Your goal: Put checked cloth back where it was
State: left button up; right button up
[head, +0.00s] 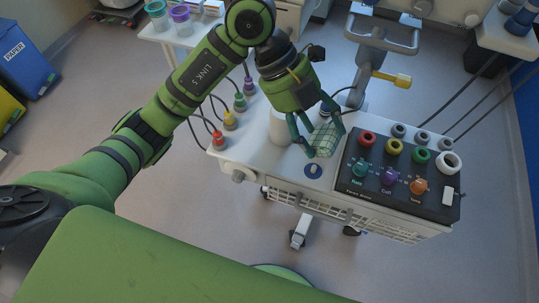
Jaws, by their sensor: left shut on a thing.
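The checked cloth (325,139) is a small pale green and white checked piece at the middle of the white cart top, just left of the dark control panel. My left gripper (319,148) comes down from above and is shut on the cloth, its fingers on either side of it. I cannot tell whether the cloth touches the cart top or hangs just above it. My right gripper does not show in the head view.
The cart (250,165) carries a dark control panel (380,187) with coloured knobs at right and several coloured plugs with cables at left. A round blue mark (313,171) lies in front. A grey pole with a yellow lever (392,79) rises behind.

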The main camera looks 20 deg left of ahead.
pick_arm(q)
jog(key=w+a+f+n+t+y, duration=0.15)
jog(key=w+a+y, duration=0.25)
jog(key=a+y, duration=0.5)
jog(key=f+p, duration=0.1)
jog(key=f, duration=0.3)
jog(key=a+f+h+p, duration=0.1)
jog(key=f+p, duration=0.1)
jog(key=f, duration=0.2)
jog(key=f+h+p, duration=0.1)
jog(key=f, duration=0.4)
jog(key=shift+w+a+f, duration=0.1)
jog(key=shift+w+a, duration=0.05)
jog(key=shift+a, duration=0.1)
jog(key=shift+f+p, duration=0.8)
jog(key=shift+f, duration=1.55)
jog(key=o, duration=1)
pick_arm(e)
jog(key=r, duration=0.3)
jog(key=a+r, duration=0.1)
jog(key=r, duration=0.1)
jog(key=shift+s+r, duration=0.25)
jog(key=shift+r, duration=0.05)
pick_arm(q)
jog(key=shift+r, duration=0.1)
